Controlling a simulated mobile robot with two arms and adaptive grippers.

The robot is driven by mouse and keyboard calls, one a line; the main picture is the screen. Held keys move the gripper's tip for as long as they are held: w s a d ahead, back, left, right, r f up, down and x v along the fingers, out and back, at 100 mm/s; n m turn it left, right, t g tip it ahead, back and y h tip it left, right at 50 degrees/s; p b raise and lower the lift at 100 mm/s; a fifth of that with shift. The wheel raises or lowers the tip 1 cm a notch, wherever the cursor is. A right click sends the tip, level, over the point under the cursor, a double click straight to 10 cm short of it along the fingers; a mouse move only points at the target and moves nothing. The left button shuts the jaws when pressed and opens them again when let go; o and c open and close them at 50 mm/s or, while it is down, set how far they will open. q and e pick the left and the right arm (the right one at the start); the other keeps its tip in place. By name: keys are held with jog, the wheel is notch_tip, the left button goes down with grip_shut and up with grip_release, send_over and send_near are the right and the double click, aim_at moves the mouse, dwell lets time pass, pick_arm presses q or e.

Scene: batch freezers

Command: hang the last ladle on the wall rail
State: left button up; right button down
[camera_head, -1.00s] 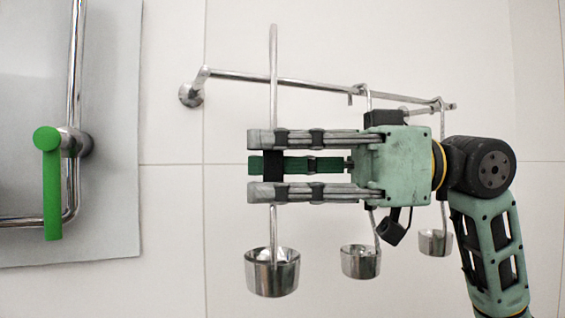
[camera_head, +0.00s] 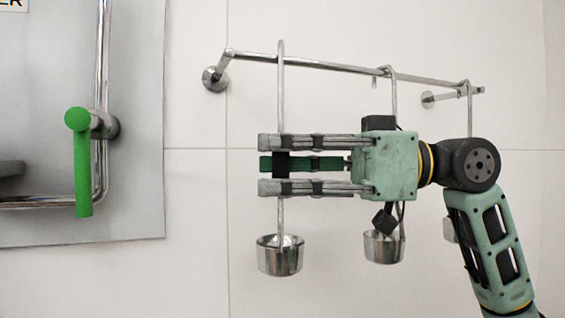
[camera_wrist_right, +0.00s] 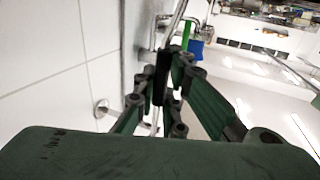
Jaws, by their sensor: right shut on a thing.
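My right gripper (camera_head: 281,165) is shut on the upright handle of a steel ladle (camera_head: 279,257). The ladle's cup hangs below the fingers, and its hooked top rises slightly above the wall rail (camera_head: 330,67), near the rail's left end. I cannot tell whether the hook touches the rail or is in front of it. Two other ladles hang on the rail to the right: the middle one (camera_head: 384,247), partly behind my gripper, and the right one (camera_head: 470,110), its cup mostly hidden by my arm. The held handle also shows in the right wrist view (camera_wrist_right: 178,20). My left gripper is not in view.
A grey metal panel (camera_head: 40,120) with a steel pipe and a green-handled lever (camera_head: 82,165) stands at the left. Bare white tiled wall (camera_head: 195,200) lies between the panel and the held ladle.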

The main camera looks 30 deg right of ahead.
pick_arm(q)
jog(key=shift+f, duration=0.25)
pick_arm(e)
jog(key=shift+f, duration=0.3)
jog(key=c, duration=1.7)
grip_release()
jog(key=shift+c, duration=0.2)
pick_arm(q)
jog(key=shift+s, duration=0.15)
pick_arm(e)
jog(key=v, duration=1.2)
